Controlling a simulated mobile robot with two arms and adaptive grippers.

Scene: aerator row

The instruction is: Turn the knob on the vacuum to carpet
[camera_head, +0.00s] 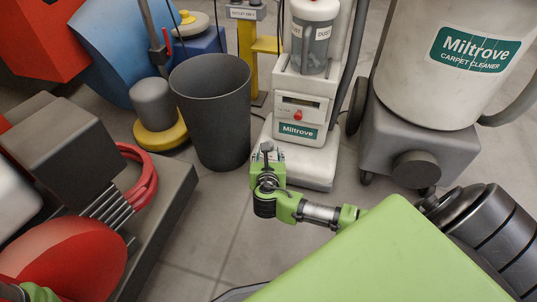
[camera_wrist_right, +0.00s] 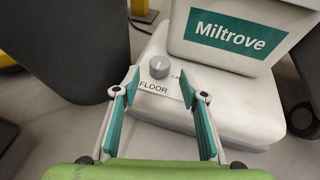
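The white upright vacuum (camera_head: 312,150) with a Miltrove label stands in the middle of the head view. Its base shows in the right wrist view (camera_wrist_right: 225,120), with a round grey knob (camera_wrist_right: 159,66) on top. A plate beside the knob reads FLOOR (camera_wrist_right: 153,88). A second word starting "CA" is partly hidden by the right-hand finger. My right gripper (camera_wrist_right: 160,80) is open, its teal-padded fingers pointing at the knob from the near side, with nothing between them. The knob's pointer direction is unclear. My left gripper's fingers do not show.
A dark grey bin (camera_head: 212,115) stands close to the left of the vacuum. A large Miltrove carpet cleaner (camera_head: 420,145) is on the right. A dark platform (camera_head: 165,205) with a red machine is at the left. Grey floor is open between them.

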